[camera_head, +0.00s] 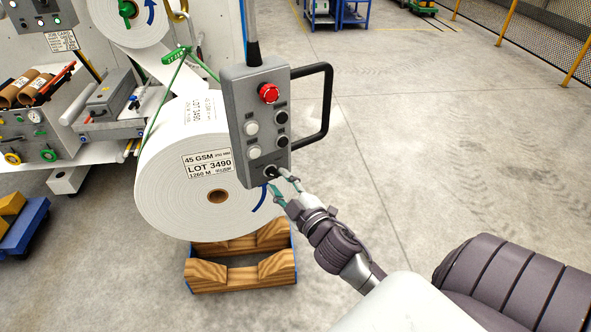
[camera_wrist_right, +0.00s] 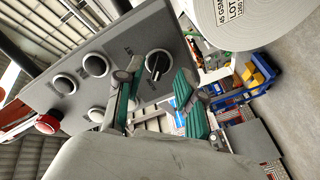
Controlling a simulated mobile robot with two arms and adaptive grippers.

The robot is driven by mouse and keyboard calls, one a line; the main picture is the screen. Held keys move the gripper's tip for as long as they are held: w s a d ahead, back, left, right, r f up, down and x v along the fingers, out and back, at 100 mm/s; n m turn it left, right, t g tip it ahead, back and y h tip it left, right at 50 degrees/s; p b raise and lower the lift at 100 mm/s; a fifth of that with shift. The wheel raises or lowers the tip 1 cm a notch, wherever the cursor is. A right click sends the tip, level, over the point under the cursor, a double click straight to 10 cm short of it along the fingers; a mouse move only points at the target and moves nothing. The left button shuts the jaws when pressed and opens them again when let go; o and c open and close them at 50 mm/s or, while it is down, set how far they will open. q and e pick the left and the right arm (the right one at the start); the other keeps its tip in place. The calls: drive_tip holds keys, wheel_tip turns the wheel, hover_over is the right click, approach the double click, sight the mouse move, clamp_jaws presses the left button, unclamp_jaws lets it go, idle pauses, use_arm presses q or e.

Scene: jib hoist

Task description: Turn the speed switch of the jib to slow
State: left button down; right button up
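The grey pendant box (camera_head: 258,120) of the jib hangs in front of a large paper roll in the head view. The speed switch (camera_head: 270,172), a black rotary knob, sits low on its face. In the right wrist view the knob (camera_wrist_right: 158,65) has a pale pointer line; its labels are too small to read surely. My right gripper (camera_head: 280,181) is open at the pendant's lower end. In the right wrist view its teal-padded fingers (camera_wrist_right: 157,88) stand apart on either side of the knob; I cannot tell whether they touch it. My left gripper is out of view.
The pendant carries a red stop button (camera_head: 268,93), white and black push buttons, and a black side handle (camera_head: 326,105). The paper roll (camera_head: 170,180) is close behind it, above a wooden cradle (camera_head: 240,275). The floor to the right is clear.

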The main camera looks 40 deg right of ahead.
drive_tip(key=s+a, duration=0.1)
drive_tip(key=s, duration=0.9)
drive_tip(key=shift+s, duration=0.1)
